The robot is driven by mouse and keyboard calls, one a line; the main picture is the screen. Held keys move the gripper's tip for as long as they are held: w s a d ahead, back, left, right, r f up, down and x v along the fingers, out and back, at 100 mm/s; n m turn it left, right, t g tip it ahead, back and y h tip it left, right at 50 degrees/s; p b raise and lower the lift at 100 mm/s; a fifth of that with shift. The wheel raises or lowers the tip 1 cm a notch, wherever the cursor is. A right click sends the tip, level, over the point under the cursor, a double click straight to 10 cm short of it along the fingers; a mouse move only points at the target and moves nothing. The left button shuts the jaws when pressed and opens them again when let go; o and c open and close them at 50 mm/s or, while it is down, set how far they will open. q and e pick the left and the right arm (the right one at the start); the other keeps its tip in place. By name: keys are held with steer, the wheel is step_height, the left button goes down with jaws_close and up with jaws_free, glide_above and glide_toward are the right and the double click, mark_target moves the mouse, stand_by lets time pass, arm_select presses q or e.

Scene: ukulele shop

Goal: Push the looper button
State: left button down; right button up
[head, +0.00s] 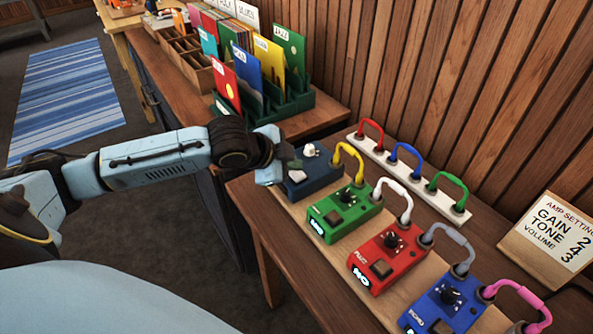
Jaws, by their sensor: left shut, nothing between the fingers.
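A row of pedals stands on a wooden board (408,284). The dark blue pedal (318,180) at the far left end has a pale knob (310,149) and light grey parts on its top. Its label cannot be read, and I cannot tell for certain that it is the looper. My left gripper (284,170) is shut and empty at this pedal's left edge, partly covering it. I cannot tell whether the fingertips touch its button. My right gripper is not in view.
A green pedal (341,213), a red pedal (383,262) and a blue pedal (440,309) follow to the right, joined by coloured cables. Behind are a white strip with cables (413,180) and an amp settings sign (556,236). Colourful songbooks (246,70) stand in a rack further back.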

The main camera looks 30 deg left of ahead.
arm_select(q)
steer(key=shift+f, duration=0.35)
steer(key=shift+f, duration=0.2)
stand_by(0.4)
steer(key=shift+r+p, duration=0.7)
steer(key=shift+p, duration=0.55)
